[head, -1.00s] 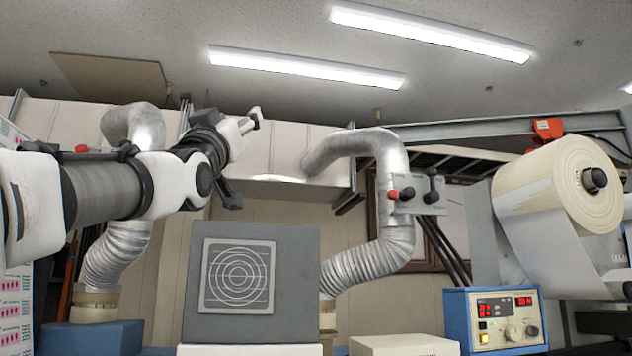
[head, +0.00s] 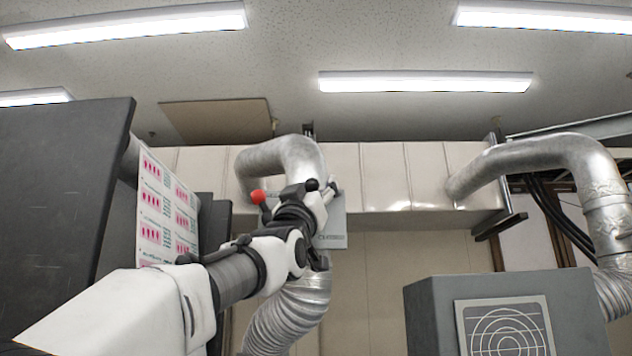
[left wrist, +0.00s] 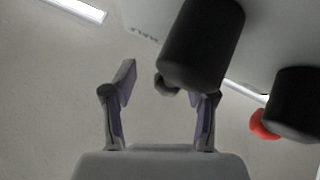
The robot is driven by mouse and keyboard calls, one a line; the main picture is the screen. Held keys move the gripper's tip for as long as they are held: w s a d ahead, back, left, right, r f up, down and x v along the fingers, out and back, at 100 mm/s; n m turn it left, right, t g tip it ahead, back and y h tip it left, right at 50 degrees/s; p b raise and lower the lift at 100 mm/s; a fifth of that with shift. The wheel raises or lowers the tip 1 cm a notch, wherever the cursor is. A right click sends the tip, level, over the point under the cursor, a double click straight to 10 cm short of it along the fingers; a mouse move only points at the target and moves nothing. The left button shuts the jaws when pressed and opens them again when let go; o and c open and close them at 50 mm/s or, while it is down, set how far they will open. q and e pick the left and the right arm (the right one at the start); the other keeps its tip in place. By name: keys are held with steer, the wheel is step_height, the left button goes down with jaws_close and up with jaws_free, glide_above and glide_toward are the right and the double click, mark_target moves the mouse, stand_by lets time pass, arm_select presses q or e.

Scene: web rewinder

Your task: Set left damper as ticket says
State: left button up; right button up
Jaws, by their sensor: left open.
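The left damper is a grey control box (head: 332,232) on the left silver duct, with a red knob (head: 258,196) on its left side. My left gripper (head: 322,190) is at the box and hides much of its front. In the left wrist view my left gripper (left wrist: 160,95) is open. A thick black handle (left wrist: 203,45) shows there, overlapping the right finger; I cannot tell whether it touches. The red knob (left wrist: 263,125) and a second black grip (left wrist: 297,103) are to the right, outside the fingers. No ticket is readable. My right gripper is not in view.
The left silver duct (head: 283,158) bends above the box and continues as a ribbed hose (head: 285,320) below. A dark panel (head: 60,220) and a white sheet with pink marks (head: 167,210) stand at left. A grey box with a circular grille (head: 505,325) is at lower right.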

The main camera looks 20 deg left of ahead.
arm_select(q)
steer(key=shift+a+f, duration=0.1)
steer(key=shift+a, duration=0.3)
steer(key=shift+c, duration=0.9)
steer(key=shift+s+a, duration=0.25)
steer(key=shift+a, duration=0.1)
steer(key=c, duration=0.5)
steer(key=shift+s+d, duration=0.15)
jaws_close()
steer(key=shift+d, duration=0.2)
steer(key=shift+a+r, duration=0.15)
steer(key=shift+r, duration=0.05)
